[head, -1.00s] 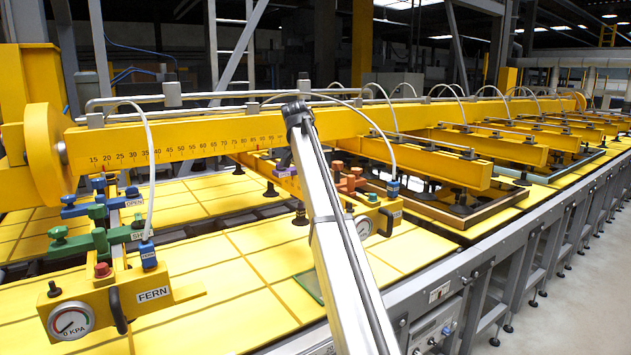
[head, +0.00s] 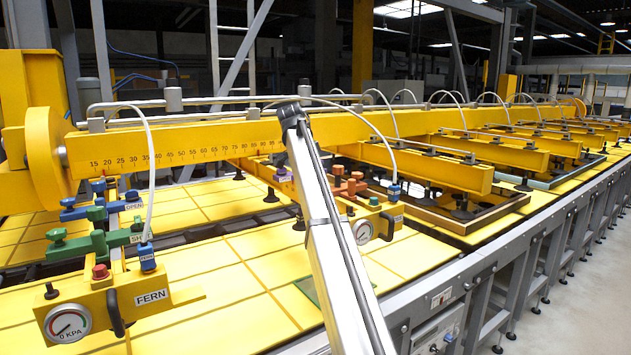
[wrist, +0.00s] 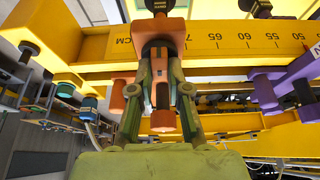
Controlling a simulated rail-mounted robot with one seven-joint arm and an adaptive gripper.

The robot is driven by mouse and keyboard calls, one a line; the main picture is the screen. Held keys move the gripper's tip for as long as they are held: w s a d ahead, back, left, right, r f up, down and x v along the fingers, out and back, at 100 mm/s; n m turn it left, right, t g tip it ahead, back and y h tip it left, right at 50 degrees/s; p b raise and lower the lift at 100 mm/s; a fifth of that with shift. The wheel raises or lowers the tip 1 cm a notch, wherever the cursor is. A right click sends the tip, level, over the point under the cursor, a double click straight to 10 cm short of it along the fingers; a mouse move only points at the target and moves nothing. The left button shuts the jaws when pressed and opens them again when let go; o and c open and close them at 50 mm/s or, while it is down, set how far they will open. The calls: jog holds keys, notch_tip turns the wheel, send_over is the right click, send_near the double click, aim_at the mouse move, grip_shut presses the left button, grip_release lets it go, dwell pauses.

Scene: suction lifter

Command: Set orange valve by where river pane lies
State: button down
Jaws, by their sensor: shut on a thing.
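The orange valve (head: 350,182) sits on the second yellow crossbeam in the head view, just right of my arm. In the wrist view the orange valve (wrist: 163,122) fills the middle, and my gripper (wrist: 160,88) is shut on it, with a finger on each side. The gripper's fingertips are hidden behind my arm in the head view. Several panes lie under the beams: a green-edged one (head: 308,288) partly behind my arm, a brown-framed one (head: 490,222) and a pale blue one (head: 552,182). I cannot tell which is the river pane.
The nearest crossbeam, labelled FERN (head: 151,297), carries a gauge (head: 68,324) reading near 0 KPA, a green valve (head: 85,243) and a blue valve (head: 90,208). A purple valve (wrist: 268,88) is close right of my gripper. The long yellow beam (head: 190,148) has a number scale.

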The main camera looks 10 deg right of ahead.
jog(key=c, duration=1.1)
grip_release()
jog(key=v, duration=0.7)
jog(key=shift+a+r, duration=0.15)
jog(key=shift+r, duration=0.05)
